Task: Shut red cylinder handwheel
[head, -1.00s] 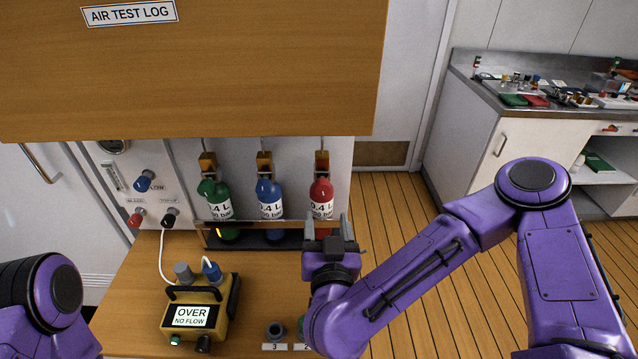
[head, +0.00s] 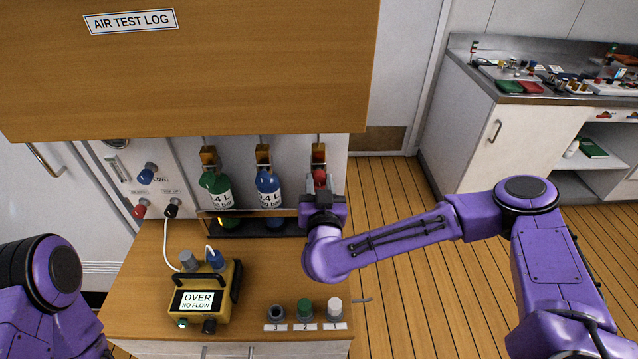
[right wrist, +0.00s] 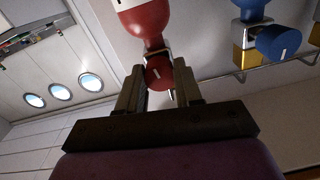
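The red cylinder (head: 319,177) stands at the right end of the rack, mostly hidden behind my right gripper (head: 321,200) in the head view. In the right wrist view the red cylinder (right wrist: 146,18) shows at the top. Its red handwheel (right wrist: 158,73), with a white mark, sits below it, between the two fingertips of my right gripper (right wrist: 158,88). The fingers stand apart on either side of the wheel; I cannot tell whether they touch it. My left gripper is out of view; only part of the left arm shows.
Blue (head: 268,190) and green (head: 216,190) cylinders stand left of the red one. The blue handwheel (right wrist: 278,42) is close by. A yellow meter (head: 204,295) and several small fittings are on the bench (head: 150,310). A wooden cabinet (head: 190,75) overhangs the rack.

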